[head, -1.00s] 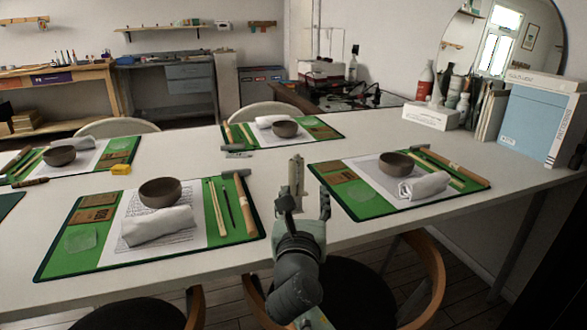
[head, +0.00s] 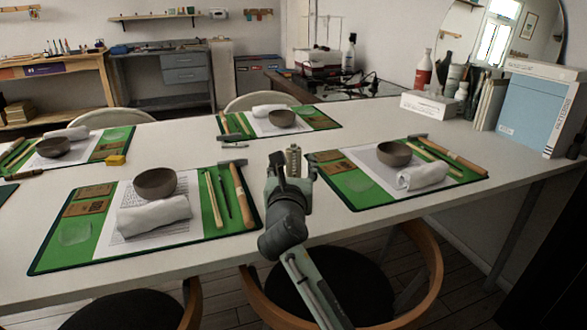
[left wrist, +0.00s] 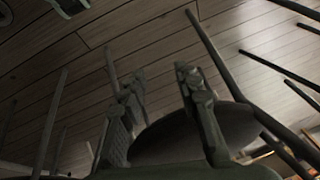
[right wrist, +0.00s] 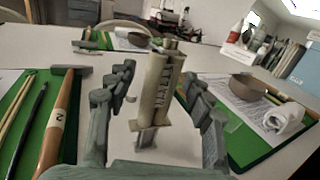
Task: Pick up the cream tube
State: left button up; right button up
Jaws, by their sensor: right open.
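In the right wrist view the tube (right wrist: 158,92) shows upright in the gap between my right gripper's fingers (right wrist: 160,105). My right gripper (head: 291,172) is open, with a finger on either side of the tube in view. I cannot tell whether either finger touches it. The gripper hides the tube's lower part in the head view. My left gripper (left wrist: 155,85) is open and empty, above the floor and a chair, and is out of the head view.
Green mats flank the tube; the left one (head: 130,260) holds a bowl (head: 155,184), a rolled cloth (head: 153,215) and a wooden-handled hammer (head: 242,198). The right mat (head: 355,193) holds a bowl (head: 394,154) and cloth (head: 422,175). Chairs stand below the front edge.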

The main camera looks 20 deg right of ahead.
pick_arm(q)
jog(key=shift+a, duration=0.1)
pick_arm(e)
grip_shut()
pick_arm(q)
jog(key=shift+r, duration=0.1)
pick_arm(e)
jog(key=shift+r, duration=0.1)
